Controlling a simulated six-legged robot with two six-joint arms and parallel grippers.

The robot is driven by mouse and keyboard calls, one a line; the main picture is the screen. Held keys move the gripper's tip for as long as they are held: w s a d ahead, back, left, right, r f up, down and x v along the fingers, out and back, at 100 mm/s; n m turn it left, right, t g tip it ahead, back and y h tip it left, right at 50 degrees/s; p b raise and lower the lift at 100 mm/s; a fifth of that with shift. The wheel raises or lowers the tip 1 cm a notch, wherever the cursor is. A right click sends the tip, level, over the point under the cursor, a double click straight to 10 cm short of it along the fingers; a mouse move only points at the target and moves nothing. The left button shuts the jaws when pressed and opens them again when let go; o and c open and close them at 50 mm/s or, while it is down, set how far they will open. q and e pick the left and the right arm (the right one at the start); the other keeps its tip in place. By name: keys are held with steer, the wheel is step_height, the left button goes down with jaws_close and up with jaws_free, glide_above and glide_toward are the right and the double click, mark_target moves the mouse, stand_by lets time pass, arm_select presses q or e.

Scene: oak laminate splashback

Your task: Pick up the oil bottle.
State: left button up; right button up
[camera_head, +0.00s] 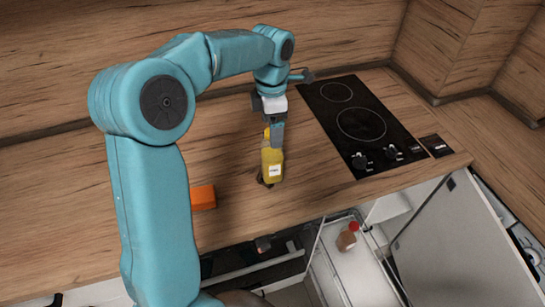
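The oil bottle (272,165) is yellow with a white label and stands on the wooden counter, left of the cooktop. My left arm reaches over from the left, and my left gripper (277,132) points down at the bottle's upper part. A grey finger overlaps the bottle's top right side. The other finger is not clearly visible, so I cannot tell whether the gripper is closed on the bottle. The bottle looks upright, with its base at the counter. I do not make out my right gripper.
A black cooktop (358,122) lies to the right of the bottle. An orange block (203,197) sits left of it. Below the counter, an open drawer (358,282) holds a brown bottle with a red cap (347,238). A white panel (462,245) stands open at right.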

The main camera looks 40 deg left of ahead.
mark_target(272, 156)
arm_select(q)
steer(key=f, duration=0.4)
steer(key=shift+w+a, duration=0.2)
steer(key=shift+w, duration=0.2)
steer(key=shift+s+d+r, duration=0.15)
steer(key=shift+s, duration=0.15)
steer(key=shift+c, duration=0.7)
steer(key=shift+w, duration=0.1)
jaws_close()
